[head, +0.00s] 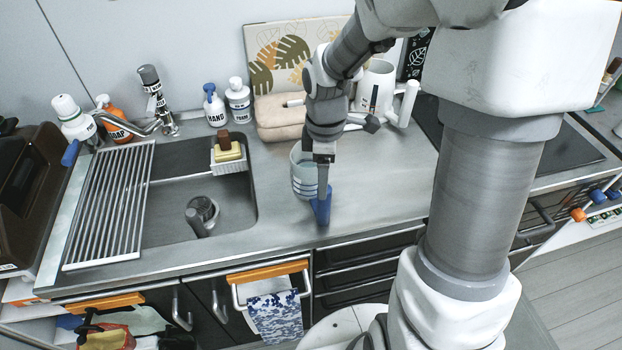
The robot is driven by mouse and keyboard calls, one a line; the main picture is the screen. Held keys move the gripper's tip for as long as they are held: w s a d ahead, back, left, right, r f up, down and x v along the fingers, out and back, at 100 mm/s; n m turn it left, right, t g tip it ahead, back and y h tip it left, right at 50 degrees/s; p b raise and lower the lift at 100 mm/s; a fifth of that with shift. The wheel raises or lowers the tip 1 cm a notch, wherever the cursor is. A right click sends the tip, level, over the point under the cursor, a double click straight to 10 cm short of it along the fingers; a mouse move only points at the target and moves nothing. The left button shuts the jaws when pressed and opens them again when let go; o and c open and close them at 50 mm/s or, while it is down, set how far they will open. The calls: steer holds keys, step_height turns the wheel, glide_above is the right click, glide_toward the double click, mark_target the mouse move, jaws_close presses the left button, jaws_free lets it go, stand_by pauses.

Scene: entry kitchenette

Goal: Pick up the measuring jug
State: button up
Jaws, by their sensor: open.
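The container that looks like the measuring jug (301,181) stands upright on the grey counter, right of the sink. It is pale with blue bands around its lower part. My gripper (322,195) points down at its right front side and is open. The gripper hides part of the jug's right side. A blue piece (321,208) shows at the gripper's lower end; I cannot tell whether it is the jug's handle or part of a finger. I cannot tell whether the fingers touch the jug.
The sink (165,215) with a drying rack (112,205) is on the left. A sponge holder (229,166) sits at the sink's right edge. The counter right of the jug is clear, up to a dark hob (560,150).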

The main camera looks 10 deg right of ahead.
mark_target(323, 202)
step_height(323, 202, down, 3)
steer(key=shift+r, duration=0.1)
steer(key=f, duration=0.3)
steer(key=f+b, duration=0.1)
steer(key=f, duration=0.1)
steer(key=shift+s+f, duration=0.1)
steer(key=shift+s, duration=0.25)
jaws_close()
stand_by(1.1)
